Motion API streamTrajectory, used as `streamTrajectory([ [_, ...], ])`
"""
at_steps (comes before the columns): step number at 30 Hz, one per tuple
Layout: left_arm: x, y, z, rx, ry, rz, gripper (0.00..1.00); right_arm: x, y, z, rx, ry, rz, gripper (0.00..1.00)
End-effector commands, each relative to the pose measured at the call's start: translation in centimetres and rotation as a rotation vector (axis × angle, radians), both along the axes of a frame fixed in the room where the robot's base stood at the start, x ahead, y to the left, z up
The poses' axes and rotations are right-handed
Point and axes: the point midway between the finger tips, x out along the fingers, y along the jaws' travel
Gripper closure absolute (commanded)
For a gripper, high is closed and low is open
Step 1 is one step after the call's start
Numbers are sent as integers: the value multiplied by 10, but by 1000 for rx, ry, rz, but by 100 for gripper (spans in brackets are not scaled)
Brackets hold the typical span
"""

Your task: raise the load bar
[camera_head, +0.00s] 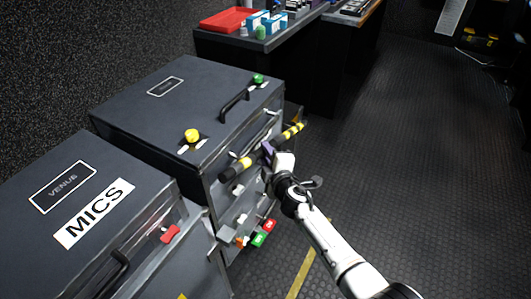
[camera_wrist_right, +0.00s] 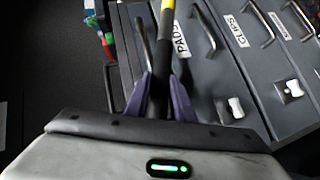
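The load bar (camera_head: 252,157) is a black bar with yellow bands. It lies across the front of the dark drawer case, slanting up to the right in the head view. In the right wrist view the bar (camera_wrist_right: 161,60) runs up between the two purple fingers. My right gripper (camera_head: 268,152) is at the middle of the bar. Its fingers (camera_wrist_right: 161,88) lie close against both sides, and it looks shut on the bar. The finger tips are partly hidden in the head view. My left gripper is out of view.
The drawer case (camera_head: 205,85) has a top handle, a yellow knob (camera_head: 192,136) and a green knob (camera_head: 258,79). A MICS case (camera_head: 75,190) stands at the left. Drawer handles (camera_wrist_right: 197,30) are beside the bar. Coloured tags (camera_head: 262,234) hang below. Floor to the right is clear.

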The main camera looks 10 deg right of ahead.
Motion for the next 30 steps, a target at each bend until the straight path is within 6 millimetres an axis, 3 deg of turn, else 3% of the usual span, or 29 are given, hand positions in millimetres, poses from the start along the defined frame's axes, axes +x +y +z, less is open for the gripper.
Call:
streamTrajectory([
  [1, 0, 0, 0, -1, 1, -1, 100, 1, -1, 2, -1, -3, -2, 70],
  [3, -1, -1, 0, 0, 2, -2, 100, 1, -1, 1, -1, -3, -2, 60],
  [15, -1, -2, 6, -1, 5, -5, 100, -5, -1, 4, -1, -1, 0, 60],
  [24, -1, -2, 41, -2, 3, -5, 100, -55, -11, 20, -1, 1, 1, 60],
  [30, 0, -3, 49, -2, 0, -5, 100, -85, -18, 24, -2, 0, 0, 60],
])
